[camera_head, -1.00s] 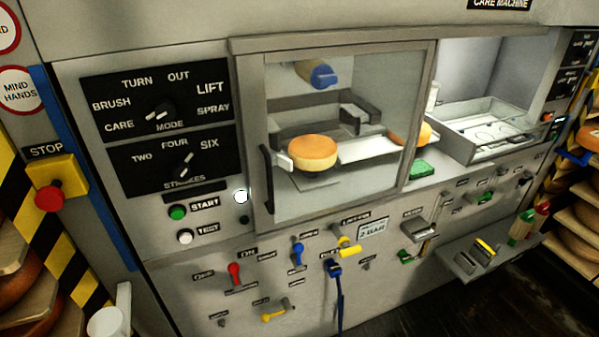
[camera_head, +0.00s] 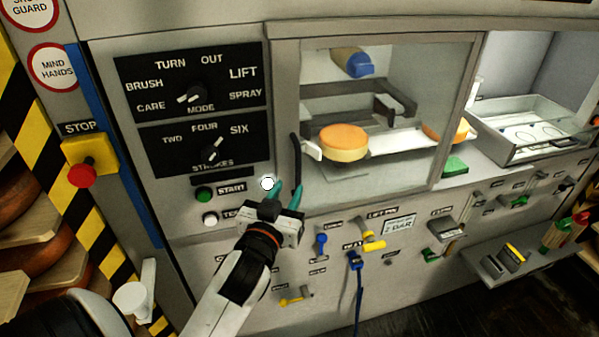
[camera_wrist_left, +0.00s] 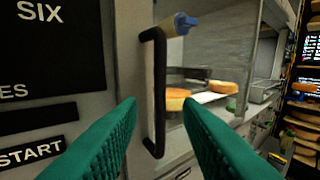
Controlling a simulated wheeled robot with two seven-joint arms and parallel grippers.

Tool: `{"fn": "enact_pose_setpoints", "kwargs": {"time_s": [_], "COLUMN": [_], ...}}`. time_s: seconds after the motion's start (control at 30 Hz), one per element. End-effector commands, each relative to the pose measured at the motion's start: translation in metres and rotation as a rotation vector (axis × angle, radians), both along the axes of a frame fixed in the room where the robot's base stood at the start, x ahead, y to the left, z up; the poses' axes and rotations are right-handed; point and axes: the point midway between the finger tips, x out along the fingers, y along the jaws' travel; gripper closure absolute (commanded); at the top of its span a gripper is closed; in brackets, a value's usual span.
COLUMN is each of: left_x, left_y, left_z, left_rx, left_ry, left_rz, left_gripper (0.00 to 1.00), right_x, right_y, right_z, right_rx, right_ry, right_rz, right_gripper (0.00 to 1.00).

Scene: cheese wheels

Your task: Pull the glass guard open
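The glass guard (camera_head: 425,90) is a clear pane in a grey frame, standing across the bay with a cheese wheel (camera_head: 345,143) behind it. Its black upright bar handle (camera_head: 295,160) is on the left side of the frame and also shows in the left wrist view (camera_wrist_left: 158,75). My left gripper (camera_head: 287,193) is open at the handle's lower end in the head view. In the left wrist view its green fingers (camera_wrist_left: 160,108) are spread, with the handle between them in the picture, apart from both. Whether the handle lies within finger depth is unclear. My right gripper is out of view.
The panel left of the guard carries dials, a green START button (camera_head: 204,194) and a red stop knob (camera_head: 84,172). Levers, including a blue one (camera_head: 321,243) and a yellow one (camera_head: 372,243), stick out below. An open bay with a tray (camera_head: 535,140) is at right.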

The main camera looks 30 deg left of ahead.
Motion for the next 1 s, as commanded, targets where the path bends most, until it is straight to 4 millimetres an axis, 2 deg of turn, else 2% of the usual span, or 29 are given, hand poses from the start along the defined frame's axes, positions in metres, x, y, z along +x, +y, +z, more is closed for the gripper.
{"fn": "enact_pose_setpoints", "kwargs": {"time_s": [0.03, 0.1, 0.33, 0.5, 0.77, 0.8, 1.0], "left_x": [0.012, 0.026, 0.060, 0.070, 0.072, 0.072, 0.072], "left_y": [0.004, 0.007, 0.017, 0.020, 0.020, 0.020, 0.020], "left_z": [0.007, 0.006, 0.004, 0.003, 0.002, 0.002, 0.002], "left_rx": [0.002, 0.003, 0.001, 0.000, 0.000, 0.000, 0.000], "left_ry": [-0.001, -0.002, -0.001, -0.001, 0.000, 0.000, 0.000], "left_rz": [0.001, 0.000, -0.001, -0.001, -0.001, -0.001, -0.001], "left_gripper": [0.68, 0.68, 0.68, 0.68, 0.68, 0.69, 1.00], "right_x": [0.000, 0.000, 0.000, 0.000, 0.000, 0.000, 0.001], "right_y": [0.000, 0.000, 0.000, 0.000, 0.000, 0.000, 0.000], "right_z": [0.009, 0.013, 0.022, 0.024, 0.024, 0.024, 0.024], "right_rx": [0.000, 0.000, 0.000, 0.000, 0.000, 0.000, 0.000], "right_ry": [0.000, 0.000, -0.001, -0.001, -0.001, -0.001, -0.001], "right_rz": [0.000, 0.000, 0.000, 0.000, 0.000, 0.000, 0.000], "right_gripper": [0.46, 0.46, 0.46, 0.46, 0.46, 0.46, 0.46]}}
